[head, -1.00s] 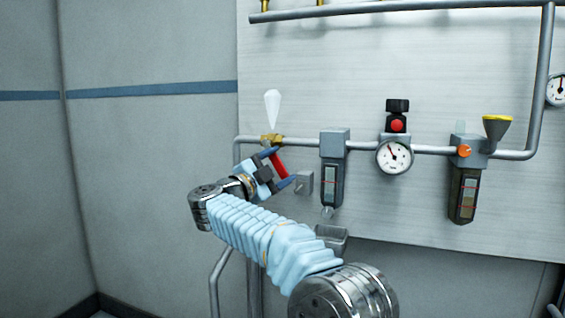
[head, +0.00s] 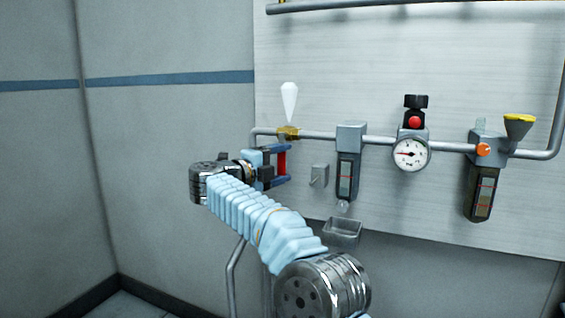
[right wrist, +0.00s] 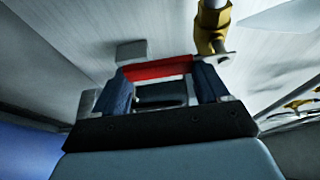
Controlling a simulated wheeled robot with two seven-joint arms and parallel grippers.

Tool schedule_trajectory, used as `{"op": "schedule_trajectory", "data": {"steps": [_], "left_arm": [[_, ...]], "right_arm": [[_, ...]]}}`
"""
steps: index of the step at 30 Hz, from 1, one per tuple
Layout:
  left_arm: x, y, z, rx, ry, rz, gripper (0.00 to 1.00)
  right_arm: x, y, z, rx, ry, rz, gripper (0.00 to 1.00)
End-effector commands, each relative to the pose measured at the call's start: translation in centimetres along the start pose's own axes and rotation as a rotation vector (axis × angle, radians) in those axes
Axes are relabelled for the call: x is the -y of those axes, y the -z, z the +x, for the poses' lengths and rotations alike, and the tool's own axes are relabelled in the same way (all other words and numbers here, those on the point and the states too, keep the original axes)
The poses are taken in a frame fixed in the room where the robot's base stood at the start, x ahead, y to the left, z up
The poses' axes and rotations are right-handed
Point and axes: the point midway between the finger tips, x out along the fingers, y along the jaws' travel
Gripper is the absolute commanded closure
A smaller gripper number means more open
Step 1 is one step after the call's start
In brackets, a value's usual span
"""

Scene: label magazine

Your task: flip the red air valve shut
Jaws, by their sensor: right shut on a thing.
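The red valve handle (head: 282,162) hangs straight down, square to the pipe, below its brass valve body (head: 288,132). My right gripper (head: 286,164) is shut on the handle, with one blue finger above and one below. In the right wrist view the red handle (right wrist: 157,69) spans between the two blue fingertips, and the brass body (right wrist: 212,20) shows above the right finger. The fingers hide the handle's ends. My left gripper is not in view.
The grey pipe (head: 320,135) runs right to a filter (head: 349,150), a gauge (head: 410,154) with a red-fronted knob (head: 415,122), and a lubricator (head: 482,190). A grey box (head: 319,176) sits close to the right of my fingers. A small tray (head: 342,231) is below the filter.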

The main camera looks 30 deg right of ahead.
Motion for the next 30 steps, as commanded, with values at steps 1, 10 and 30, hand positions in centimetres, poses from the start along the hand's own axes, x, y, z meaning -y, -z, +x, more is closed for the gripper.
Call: {"op": "schedule_trajectory", "data": {"steps": [1, 10, 30], "left_arm": [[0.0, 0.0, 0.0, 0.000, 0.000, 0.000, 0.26], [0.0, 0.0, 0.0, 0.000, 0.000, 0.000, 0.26], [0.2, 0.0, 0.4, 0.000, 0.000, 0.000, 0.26]], "right_arm": [[-0.2, 0.0, -0.1, -0.001, -0.006, 0.004, 0.81], [-0.3, -0.1, -0.1, -0.001, -0.008, 0.008, 0.81], [-0.2, -0.1, -2.5, 0.004, -0.004, 0.007, 0.00]]}}
